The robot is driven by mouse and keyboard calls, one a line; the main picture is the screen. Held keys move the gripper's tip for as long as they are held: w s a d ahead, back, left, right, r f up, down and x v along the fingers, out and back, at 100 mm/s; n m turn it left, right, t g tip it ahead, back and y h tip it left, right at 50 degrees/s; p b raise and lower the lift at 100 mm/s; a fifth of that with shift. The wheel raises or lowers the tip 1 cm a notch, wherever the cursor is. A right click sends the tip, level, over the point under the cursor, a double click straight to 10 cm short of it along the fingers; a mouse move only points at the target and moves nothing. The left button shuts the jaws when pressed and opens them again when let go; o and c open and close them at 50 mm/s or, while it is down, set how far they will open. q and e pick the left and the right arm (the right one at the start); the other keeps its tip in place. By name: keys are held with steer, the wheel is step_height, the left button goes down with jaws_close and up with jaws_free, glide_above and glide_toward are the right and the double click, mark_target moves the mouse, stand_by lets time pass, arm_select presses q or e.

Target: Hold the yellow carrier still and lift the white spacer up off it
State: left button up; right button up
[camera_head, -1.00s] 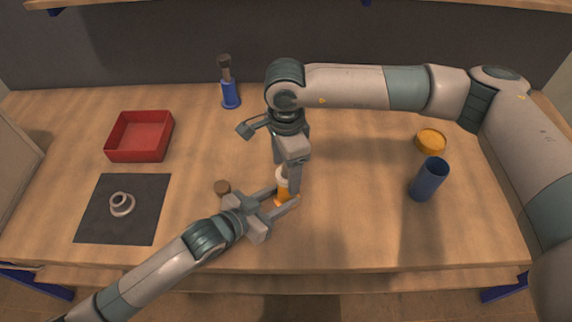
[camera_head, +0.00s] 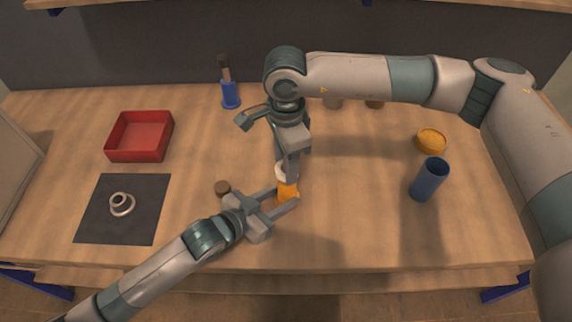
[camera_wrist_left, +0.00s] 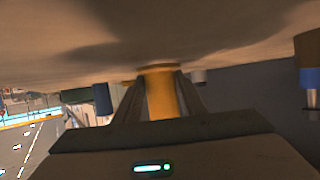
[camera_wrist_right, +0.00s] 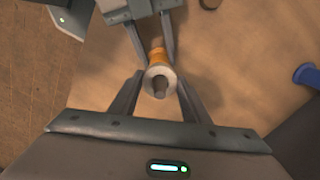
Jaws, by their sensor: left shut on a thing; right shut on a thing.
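The yellow carrier (camera_head: 287,191), orange-yellow, stands on the table at the centre front. My left gripper (camera_head: 286,197) is shut around it from the left, and the left wrist view shows the carrier (camera_wrist_left: 162,92) between both fingers. The white spacer (camera_head: 280,172) is at the carrier's upper end in the head view. My right gripper (camera_head: 287,175) reaches down from above and is shut on the spacer; the right wrist view shows the spacer (camera_wrist_right: 160,72) as a pale ring between the fingertips. Whether a gap separates spacer and carrier, I cannot tell.
A small brown cylinder (camera_head: 222,187) lies just left of the grippers. A red box (camera_head: 118,151), a dark mat (camera_head: 95,221) with a pale ring part (camera_head: 121,204), a blue holder (camera_head: 231,96), a blue cup (camera_head: 426,184) and an orange dish (camera_head: 431,142) stand farther off.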

arm_select(q)
steer(key=shift+f, duration=0.1)
arm_select(e)
steer(key=shift+r, duration=3.95)
arm_select(q)
steer(key=o, duration=1.1)
steer(key=shift+o, duration=0.4)
steer(key=shift+s+a, duration=0.1)
steer(key=v, duration=1.1)
steer(key=shift+s+a+r, duration=0.2)
steer(key=shift+a+r, duration=0.05)
steer(key=shift+r, duration=0.1)
